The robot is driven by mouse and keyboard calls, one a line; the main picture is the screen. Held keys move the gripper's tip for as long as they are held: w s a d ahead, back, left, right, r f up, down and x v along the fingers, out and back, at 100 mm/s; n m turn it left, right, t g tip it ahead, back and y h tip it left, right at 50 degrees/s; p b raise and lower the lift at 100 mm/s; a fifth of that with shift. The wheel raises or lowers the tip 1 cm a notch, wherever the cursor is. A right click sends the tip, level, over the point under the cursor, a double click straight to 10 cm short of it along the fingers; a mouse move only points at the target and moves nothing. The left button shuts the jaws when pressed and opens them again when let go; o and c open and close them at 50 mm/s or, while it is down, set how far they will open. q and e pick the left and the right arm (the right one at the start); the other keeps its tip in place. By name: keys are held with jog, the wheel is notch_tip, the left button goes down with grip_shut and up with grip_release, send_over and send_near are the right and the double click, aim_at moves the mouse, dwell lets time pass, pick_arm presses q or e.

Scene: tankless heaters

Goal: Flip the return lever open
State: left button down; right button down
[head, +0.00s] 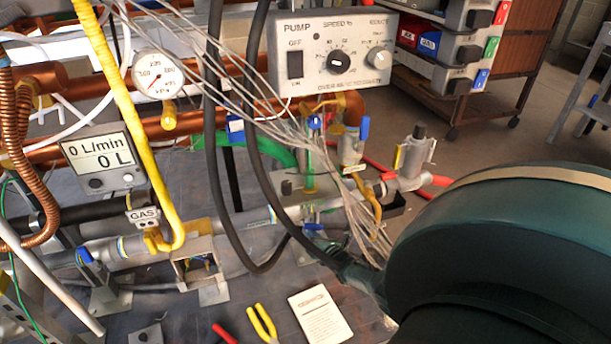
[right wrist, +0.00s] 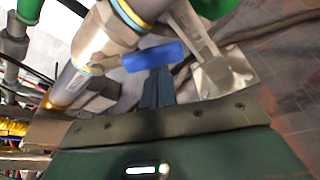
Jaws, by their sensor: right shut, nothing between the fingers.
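A blue valve lever (right wrist: 153,56) shows in the right wrist view beside a grey pipe (right wrist: 72,85) with blue and yellow bands; its long side lies at an angle to the pipe. My right gripper (right wrist: 157,73) is shut, with its dark fingertips right at the lever's near side, touching or almost touching it. In the head view my right gripper (head: 326,250) reaches in from the right towards a small blue lever (head: 313,226) on the lower pipe. No label names this lever as the return. My left gripper is not in view.
Other blue levers sit on the left pipe (head: 84,255) and upper right valve (head: 365,129). Black hoses and thin pale wires hang close to my right gripper. A pump box (head: 333,62) stands above. Yellow-handled pliers (head: 262,323) and a white card (head: 321,314) lie in front.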

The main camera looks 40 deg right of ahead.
aim_at(320, 227)
jog(key=shift+s+d+r+p, duration=0.1)
jog(key=shift+d+r+p, duration=0.2)
jog(key=shift+r, duration=0.25)
jog(key=shift+s+d+r+p, duration=0.1)
jog(key=shift+d+r+p, duration=0.15)
jog(key=shift+r, duration=0.25)
jog(key=shift+d+r+p, duration=0.15)
jog(key=shift+r+p, duration=0.15)
jog(key=shift+r, duration=0.15)
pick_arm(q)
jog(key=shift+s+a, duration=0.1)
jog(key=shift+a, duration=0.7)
pick_arm(e)
jog(key=shift+r, duration=0.15)
jog(key=shift+d+r, duration=0.1)
jog(key=shift+d, duration=0.05)
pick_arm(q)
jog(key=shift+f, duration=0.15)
